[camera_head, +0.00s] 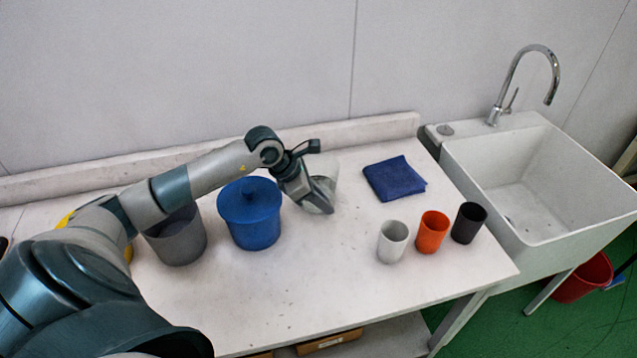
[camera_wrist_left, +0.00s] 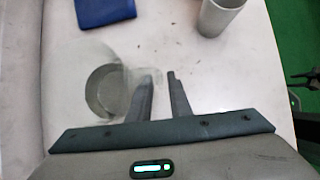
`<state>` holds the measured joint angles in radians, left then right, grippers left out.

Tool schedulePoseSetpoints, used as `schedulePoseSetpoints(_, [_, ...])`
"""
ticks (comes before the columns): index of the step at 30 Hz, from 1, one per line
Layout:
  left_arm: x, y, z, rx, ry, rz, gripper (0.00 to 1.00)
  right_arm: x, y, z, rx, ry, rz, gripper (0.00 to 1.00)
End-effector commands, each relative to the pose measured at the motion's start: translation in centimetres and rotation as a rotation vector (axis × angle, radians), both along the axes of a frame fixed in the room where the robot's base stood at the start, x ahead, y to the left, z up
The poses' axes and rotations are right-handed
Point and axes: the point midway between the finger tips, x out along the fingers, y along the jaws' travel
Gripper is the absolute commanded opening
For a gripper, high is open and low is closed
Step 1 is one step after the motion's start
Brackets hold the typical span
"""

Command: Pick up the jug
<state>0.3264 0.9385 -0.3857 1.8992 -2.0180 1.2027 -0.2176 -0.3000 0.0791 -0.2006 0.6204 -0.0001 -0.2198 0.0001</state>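The jug (camera_wrist_left: 92,62) looks clear and see-through, with a round grey base, and stands on the worktop in the left wrist view. In the head view the jug (camera_head: 328,166) shows only faintly, partly hidden behind my left gripper (camera_head: 320,200). In the left wrist view my left gripper (camera_wrist_left: 161,76) has its fingers apart with a narrow gap, just right of the jug. A pale part, seemingly the handle, reaches the left fingertip; I cannot tell whether they touch.
A blue lidded pot (camera_head: 252,225) and a grey bin (camera_head: 180,238) stand left of the gripper. A blue cloth (camera_head: 394,179) lies to the right. White (camera_head: 392,243), orange (camera_head: 432,233) and black (camera_head: 468,224) cups stand near the sink (camera_head: 540,185). The front worktop is clear.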

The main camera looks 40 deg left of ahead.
Motion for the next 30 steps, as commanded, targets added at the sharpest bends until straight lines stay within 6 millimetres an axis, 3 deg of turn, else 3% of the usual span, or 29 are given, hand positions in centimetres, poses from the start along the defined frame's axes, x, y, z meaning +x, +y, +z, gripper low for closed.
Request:
schedulePoseSetpoints(7, [0.8, -0.7, -1.7, 0.000, 0.000, 0.001, 0.18, 0.0, 0.0, 1.1, 0.000, 0.000, 0.000, 0.44])
schedulePoseSetpoints(21, [0.8, -0.7, -1.8, 0.001, -0.001, 0.001, 0.18, 0.0, -0.1, 1.0, 0.000, 0.001, 0.000, 0.44])
schedulePoseSetpoints(24, [0.8, -0.7, -1.8, 0.001, 0.000, 0.001, 0.00, 0.0, -0.1, 1.0, -0.001, 0.001, 0.000, 0.44])
schedulePoseSetpoints(30, [0.8, -0.7, -1.9, 0.000, 0.002, 0.000, 0.00, 0.0, -0.1, 1.0, -0.001, 0.001, 0.000, 0.44])
